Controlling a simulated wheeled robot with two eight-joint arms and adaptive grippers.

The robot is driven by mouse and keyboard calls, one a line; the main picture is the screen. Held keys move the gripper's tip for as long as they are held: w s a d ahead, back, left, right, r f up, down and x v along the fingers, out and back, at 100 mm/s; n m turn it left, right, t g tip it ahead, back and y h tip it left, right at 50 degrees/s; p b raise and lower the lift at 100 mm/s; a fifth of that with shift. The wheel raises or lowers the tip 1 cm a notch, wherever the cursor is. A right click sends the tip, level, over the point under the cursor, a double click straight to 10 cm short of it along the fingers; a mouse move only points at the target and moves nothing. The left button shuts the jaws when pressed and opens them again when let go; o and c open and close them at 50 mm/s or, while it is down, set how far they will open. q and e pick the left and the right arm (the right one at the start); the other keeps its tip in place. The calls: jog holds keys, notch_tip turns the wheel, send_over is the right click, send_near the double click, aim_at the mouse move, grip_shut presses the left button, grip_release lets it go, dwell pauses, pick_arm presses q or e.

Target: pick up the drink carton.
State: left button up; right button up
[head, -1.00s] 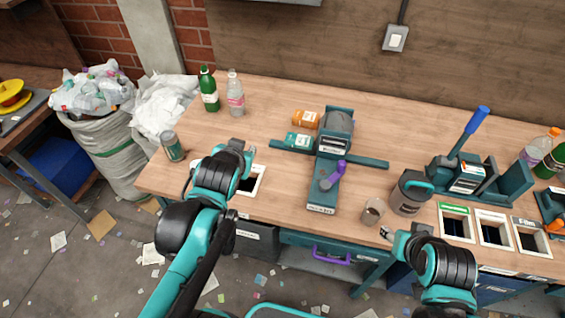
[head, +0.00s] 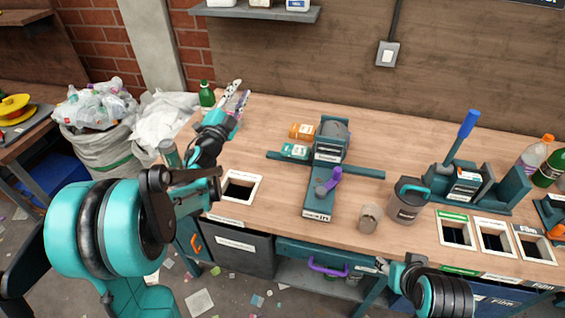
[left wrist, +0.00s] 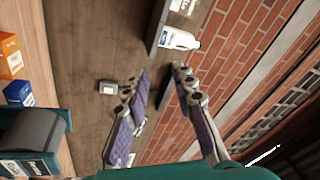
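Two small cartons lie on the workbench left of the grey and teal press: an orange one (head: 302,131) and a teal one (head: 295,151). I cannot tell which is the drink carton. An orange box (left wrist: 10,55) and a blue box (left wrist: 18,93) show at the left edge of the left wrist view. My left gripper (head: 236,92) is raised over the back left of the bench, left of and apart from both cartons. Its fingers (left wrist: 160,88) are spread and empty. My right gripper (head: 374,266) is low at the bench's front edge; its fingers are too small to read.
The press (head: 331,147) stands beside the cartons. A green bottle (head: 207,96) stands behind my left gripper. A cup (head: 369,217) and a lidded jug (head: 408,199) stand to the right. A square opening (head: 239,187) is in the bench front left.

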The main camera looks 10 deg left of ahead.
pick_arm(q)
notch_tip(320, 180, down, 15)
jog(key=w+d+m+g+h+b, duration=0.15)
jog(key=m+g+h, duration=0.25)
jog(key=m+h, duration=0.5)
jog(key=m+g+h+b, duration=0.2)
jog(key=m+g, duration=0.3)
send_near(286, 155)
jog(key=v, duration=0.2)
jog(key=shift+s+a, duration=0.25)
jog(key=shift+d+f, duration=0.1)
jog(key=shift+d, duration=0.05)
jog(key=p+x, duration=0.1)
jog(key=x, duration=0.6)
jog(key=shift+w+d, duration=0.25)
jog(key=shift+w, duration=0.1)
jog(key=shift+x, duration=0.95)
jog(key=shift+a, duration=0.1)
grip_shut()
jog(key=shift+r+p, duration=0.7)
jog(key=shift+r, duration=0.75)
jog(key=shift+f, duration=0.15)
